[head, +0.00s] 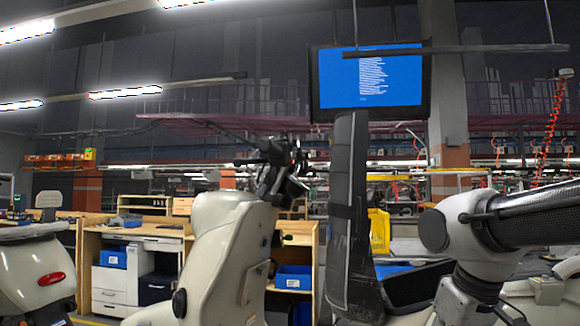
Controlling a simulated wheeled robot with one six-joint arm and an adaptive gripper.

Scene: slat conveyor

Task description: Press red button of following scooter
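A cream scooter (218,245) stands upright left of the centre in the head view, with its black handlebar (272,152) at the top. A tiny reddish spot shows near the right part of the handlebar, but it is too small to tell whether it is the red button. Part of another cream scooter (30,265) with a red rear lamp (51,279) shows at the left edge. My arm comes in from the right, its pale joint apart from the handlebar in the picture. My gripper is not visible.
A tall black padded upright (348,220) stands between the scooter and my arm. A blue screen (368,78) hangs above it. Wooden workbenches (140,234) with drawers and blue bins (113,259) stand behind the scooters. A yellow bin (379,231) is behind the upright.

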